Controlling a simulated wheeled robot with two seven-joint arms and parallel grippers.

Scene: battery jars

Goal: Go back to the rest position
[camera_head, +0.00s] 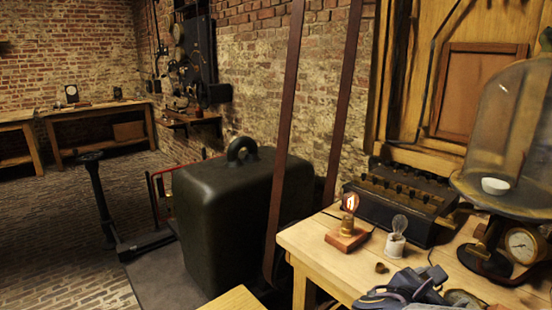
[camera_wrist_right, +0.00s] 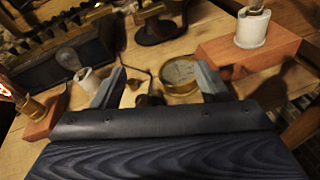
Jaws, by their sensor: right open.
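My right gripper (camera_head: 400,292) is low at the right in the head view, over the front of the wooden table (camera_head: 310,238). In the right wrist view its two grey fingers (camera_wrist_right: 160,88) stand apart with nothing held between them. Beyond the fingers lie a round brass gauge (camera_wrist_right: 180,72) and a small brown piece, which also shows in the head view (camera_head: 381,267). They look apart from the fingers, though the exact gap is hard to judge. My left gripper is not in view.
On the table stand a glowing bulb (camera_head: 349,222), a white-socket bulb (camera_head: 396,240), a dark box (camera_head: 400,205) and a glass bell jar (camera_head: 508,125). A wooden block (camera_wrist_right: 255,55) is close on the wrist view's right. A large dark weight (camera_head: 232,215) stands left of the table.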

